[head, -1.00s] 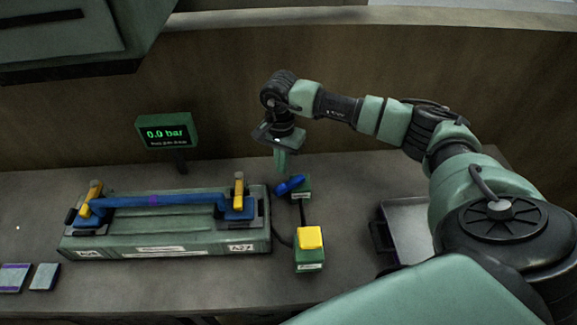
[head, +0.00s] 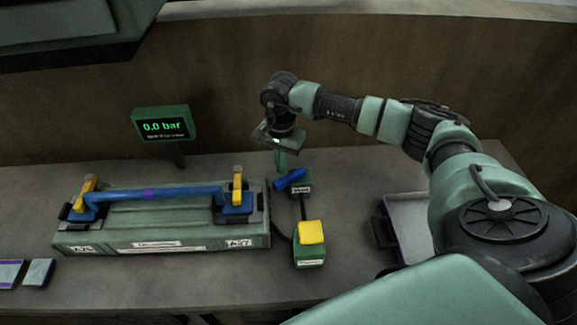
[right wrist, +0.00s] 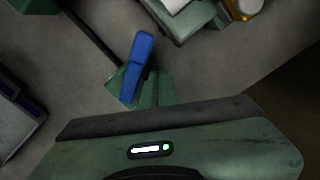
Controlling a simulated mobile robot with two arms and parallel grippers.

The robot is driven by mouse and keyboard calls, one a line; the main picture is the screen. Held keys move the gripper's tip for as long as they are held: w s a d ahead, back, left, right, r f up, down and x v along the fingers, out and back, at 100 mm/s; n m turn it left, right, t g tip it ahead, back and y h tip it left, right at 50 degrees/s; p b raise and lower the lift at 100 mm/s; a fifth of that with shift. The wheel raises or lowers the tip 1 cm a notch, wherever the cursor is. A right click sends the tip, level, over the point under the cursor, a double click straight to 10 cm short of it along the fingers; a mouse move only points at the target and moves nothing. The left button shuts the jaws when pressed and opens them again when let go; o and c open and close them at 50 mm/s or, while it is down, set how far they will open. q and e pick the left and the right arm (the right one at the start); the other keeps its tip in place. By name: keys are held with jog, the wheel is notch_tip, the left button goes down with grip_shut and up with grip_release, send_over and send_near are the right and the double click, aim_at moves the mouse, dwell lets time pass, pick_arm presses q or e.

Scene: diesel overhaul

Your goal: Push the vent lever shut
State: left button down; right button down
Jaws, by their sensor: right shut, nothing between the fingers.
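The blue vent lever (head: 290,180) sits on a small green block (head: 301,189) right of the test fixture. It slants up to the right in the head view. My right gripper (head: 281,166) is shut and empty, pointing down just behind the lever's left part. In the right wrist view the lever (right wrist: 138,66) lies right beside my shut fingertips (right wrist: 156,86). Whether they touch it I cannot tell. My left gripper is not in view.
A green block with a yellow button (head: 311,232) stands in front of the lever. The fixture (head: 190,237) holds a blue pipe (head: 160,194) under yellow clamps. A display (head: 163,127) reads 0.0 bar. A grey tray (head: 408,225) lies to the right.

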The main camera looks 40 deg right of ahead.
jog(key=shift+f+b, duration=2)
jog(key=shift+f, duration=0.35)
jog(key=shift+r, duration=0.1)
jog(key=shift+r, duration=0.15)
jog(key=shift+s, duration=0.5)
jog(key=shift+s+a, duration=0.4)
jog(key=shift+s, duration=0.1)
jog(key=shift+s+p, duration=0.15)
jog(key=shift+p, duration=0.15)
